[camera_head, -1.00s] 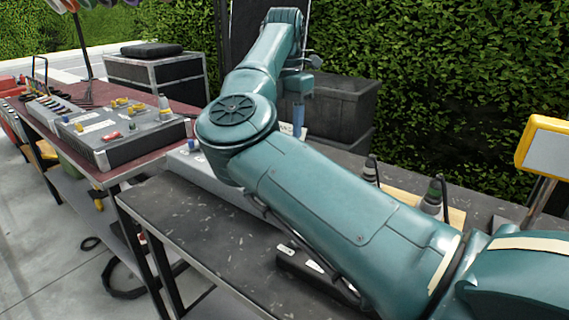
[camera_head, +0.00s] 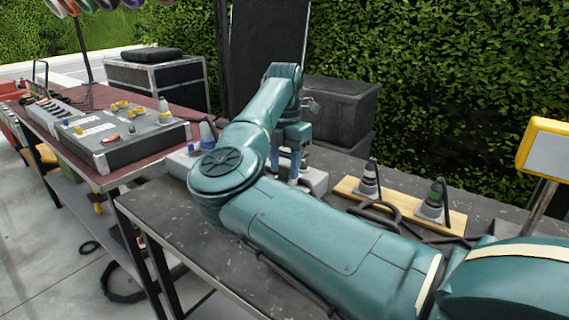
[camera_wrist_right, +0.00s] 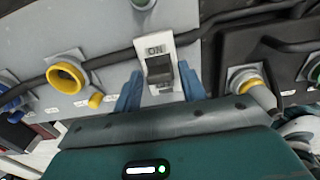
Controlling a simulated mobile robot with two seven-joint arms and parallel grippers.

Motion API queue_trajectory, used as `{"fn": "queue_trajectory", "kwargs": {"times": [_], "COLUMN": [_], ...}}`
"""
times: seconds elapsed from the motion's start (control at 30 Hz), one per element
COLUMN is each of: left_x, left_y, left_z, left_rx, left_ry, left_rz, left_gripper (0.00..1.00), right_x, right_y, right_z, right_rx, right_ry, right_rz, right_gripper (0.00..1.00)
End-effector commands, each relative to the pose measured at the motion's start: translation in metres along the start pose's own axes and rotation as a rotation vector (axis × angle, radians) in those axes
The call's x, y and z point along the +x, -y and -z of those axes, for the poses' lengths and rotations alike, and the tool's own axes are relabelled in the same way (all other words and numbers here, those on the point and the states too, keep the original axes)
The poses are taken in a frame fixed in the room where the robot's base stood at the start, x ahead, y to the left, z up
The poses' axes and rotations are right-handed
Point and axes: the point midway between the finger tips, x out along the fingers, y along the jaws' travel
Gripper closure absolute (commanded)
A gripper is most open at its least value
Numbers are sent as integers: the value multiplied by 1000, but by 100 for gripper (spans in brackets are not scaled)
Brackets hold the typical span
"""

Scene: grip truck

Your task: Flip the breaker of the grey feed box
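The grey feed box (camera_head: 317,181) lies on the dark table, largely hidden behind my right arm. In the right wrist view its grey face (camera_wrist_right: 113,58) carries a white breaker plate (camera_wrist_right: 156,40) marked ON, with a dark rocker (camera_wrist_right: 160,68). My right gripper (camera_head: 292,178) points down at the box. In the right wrist view its blue fingertips (camera_wrist_right: 160,83) are apart, one on each side of the breaker plate, with the rocker between them. Whether they touch it, I cannot tell. My left gripper is out of view.
A yellow-ringed socket (camera_wrist_right: 67,77) and a black cable (camera_wrist_right: 120,55) are close to the breaker. A dark box (camera_wrist_right: 285,50) adjoins at right. Cone-shaped connectors (camera_head: 434,201) stand on a wooden board (camera_head: 398,203). Another grey box (camera_head: 140,148) sits on the red table.

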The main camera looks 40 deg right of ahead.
Motion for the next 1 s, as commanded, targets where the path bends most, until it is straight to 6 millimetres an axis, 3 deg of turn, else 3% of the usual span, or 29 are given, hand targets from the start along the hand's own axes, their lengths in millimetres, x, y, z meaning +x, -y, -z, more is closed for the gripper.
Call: {"fn": "queue_trajectory", "kwargs": {"times": [0.43, 0.63, 0.73, 1.0], "left_x": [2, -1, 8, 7], "left_y": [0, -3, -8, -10], "left_z": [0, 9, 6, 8], "left_rx": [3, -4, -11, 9], "left_ry": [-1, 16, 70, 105], "left_rz": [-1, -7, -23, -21], "left_gripper": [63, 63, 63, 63], "right_x": [0, -5, -6, 2], "right_y": [0, 1, 1, 0], "right_z": [0, -5, -10, -17], "right_rx": [0, 2, 4, 2], "right_ry": [0, -58, -150, -337], "right_rz": [0, 2, 2, 2], "right_gripper": [96, 96, 96, 96]}}
